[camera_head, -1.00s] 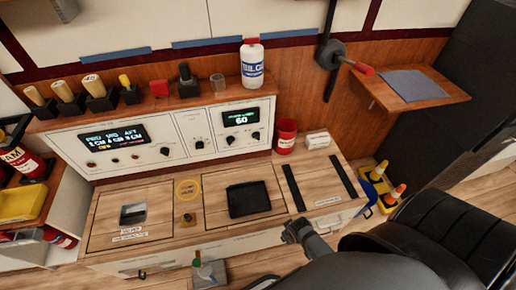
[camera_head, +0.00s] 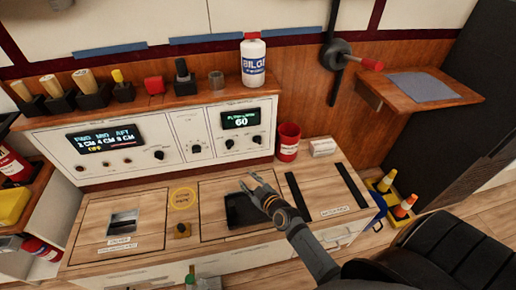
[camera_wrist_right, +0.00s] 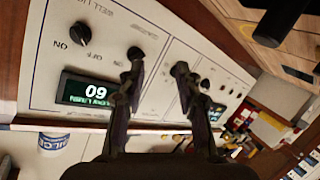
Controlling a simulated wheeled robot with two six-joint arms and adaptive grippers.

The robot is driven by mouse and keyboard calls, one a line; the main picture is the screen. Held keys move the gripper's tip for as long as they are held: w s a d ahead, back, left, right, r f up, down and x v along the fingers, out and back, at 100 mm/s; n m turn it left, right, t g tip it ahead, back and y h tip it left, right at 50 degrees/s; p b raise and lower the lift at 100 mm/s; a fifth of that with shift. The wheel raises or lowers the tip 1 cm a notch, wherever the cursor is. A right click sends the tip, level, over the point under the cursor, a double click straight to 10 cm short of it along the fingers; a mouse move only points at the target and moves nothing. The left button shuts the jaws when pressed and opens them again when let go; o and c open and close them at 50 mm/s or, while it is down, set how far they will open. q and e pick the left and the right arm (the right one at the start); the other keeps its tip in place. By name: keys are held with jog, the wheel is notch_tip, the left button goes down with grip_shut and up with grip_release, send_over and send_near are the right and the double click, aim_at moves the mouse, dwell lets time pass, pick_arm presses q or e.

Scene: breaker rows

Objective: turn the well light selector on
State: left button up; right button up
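The well light selector is a black knob on the white panel, at the lower right under the "60" display in the head view (camera_head: 256,138). In the right wrist view the knob (camera_wrist_right: 80,33) appears upside down, with WELL LIGHT, ON and OFF lettering around it. Its exact pointer direction is too small to tell. My right gripper (camera_head: 254,181) is in front of the panel, above the counter and apart from the knob. In the wrist view its fingers (camera_wrist_right: 160,66) are spread with nothing between them. My left gripper is out of view.
A second knob (camera_head: 228,141) sits just left of the selector, and another (camera_head: 196,148) is on the middle panel. A bilge bottle (camera_head: 253,60) stands on the shelf above.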

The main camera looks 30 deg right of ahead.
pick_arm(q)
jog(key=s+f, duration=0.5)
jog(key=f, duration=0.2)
pick_arm(e)
jog(key=w+d+r+m+t+h, duration=0.2)
jog(key=w+d+t+h, duration=0.1)
jog(key=d+h, duration=0.35)
jog(key=b, duration=0.2)
send_near(257, 142)
jog(key=w, duration=0.3)
jog(key=shift+d+b+x, duration=0.2)
jog(key=shift+b+x, duration=0.25)
jog(key=shift+x, duration=0.9)
jog(key=shift+d+b+x, duration=0.2)
jog(key=shift+b+x, duration=0.2)
jog(key=shift+x, duration=0.95)
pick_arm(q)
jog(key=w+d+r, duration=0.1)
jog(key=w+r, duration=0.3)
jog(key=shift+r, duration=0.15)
pick_arm(e)
jog(key=shift+s+f, duration=0.1)
jog(key=shift+s, duration=0.05)
grip_shut()
